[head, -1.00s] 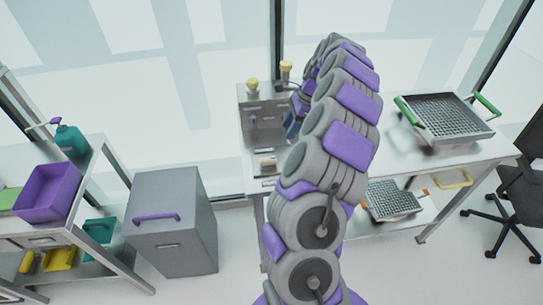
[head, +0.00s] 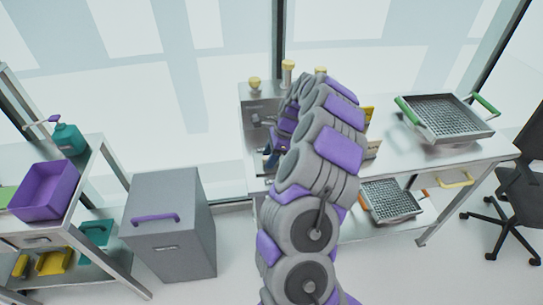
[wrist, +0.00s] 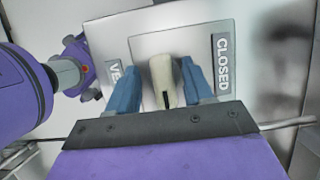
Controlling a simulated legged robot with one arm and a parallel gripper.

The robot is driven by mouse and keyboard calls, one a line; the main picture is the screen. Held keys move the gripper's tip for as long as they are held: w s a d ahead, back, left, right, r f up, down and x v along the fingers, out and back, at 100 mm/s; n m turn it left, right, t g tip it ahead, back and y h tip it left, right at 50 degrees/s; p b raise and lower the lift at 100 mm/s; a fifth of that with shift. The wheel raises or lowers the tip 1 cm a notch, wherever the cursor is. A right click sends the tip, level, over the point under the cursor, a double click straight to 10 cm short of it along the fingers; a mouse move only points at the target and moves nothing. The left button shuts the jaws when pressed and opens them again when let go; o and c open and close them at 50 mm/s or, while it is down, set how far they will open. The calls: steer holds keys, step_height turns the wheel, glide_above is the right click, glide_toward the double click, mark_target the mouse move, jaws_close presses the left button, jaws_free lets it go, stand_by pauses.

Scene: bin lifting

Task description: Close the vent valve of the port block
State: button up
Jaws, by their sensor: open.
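The port block (head: 252,113) is a grey box at the back left of the bench in the head view, partly hidden by my arm. In the wrist view, a pale plate (wrist: 185,42) carries a "CLOSED" label (wrist: 222,62) on the right and a label starting "VE" (wrist: 113,74) on the left, partly covered by a finger. The cream valve lever (wrist: 163,72) stands between these labels. My gripper (wrist: 164,88) is open, with one blue finger on each side of the lever. Whether either finger touches it is unclear. The blue fingers also show in the head view (head: 271,158).
Yellow-topped posts (head: 288,68) rise around the block. A mesh tray with green handles (head: 446,120) stands on the bench's right. A grey bin (head: 170,225) and a shelf with a purple tub (head: 48,190) are at left.

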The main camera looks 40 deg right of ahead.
steer(key=shift+a, duration=0.4)
steer(key=shift+d+f, duration=0.15)
steer(key=shift+d, duration=0.85)
steer(key=c, duration=0.5)
steer(key=shift+s+d, duration=0.1)
steer(key=shift+d, duration=0.05)
steer(key=shift+c, duration=0.6)
steer(key=shift+a, duration=0.35)
jaws_close()
